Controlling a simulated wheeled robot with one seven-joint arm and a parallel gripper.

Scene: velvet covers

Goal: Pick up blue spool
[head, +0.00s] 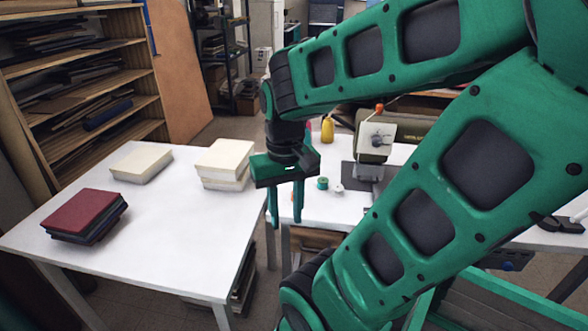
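A small teal spool (322,184) sits on the white table at the centre of the head view, just right of my gripper. It looks more blue-green than plain blue, and I see no other spool of a bluer colour. A white spool (338,188) is close to its right. My gripper (285,220) points down with its two green fingers apart and nothing visible between them. It appears in front of the gap between the two tables.
A sewing machine (374,150) and a yellow bottle (327,130) stand on the right table. The left table (185,220) bears cream stacks (225,162), a cream block (141,163) and a dark red stack (86,213). Shelves (90,90) stand behind it.

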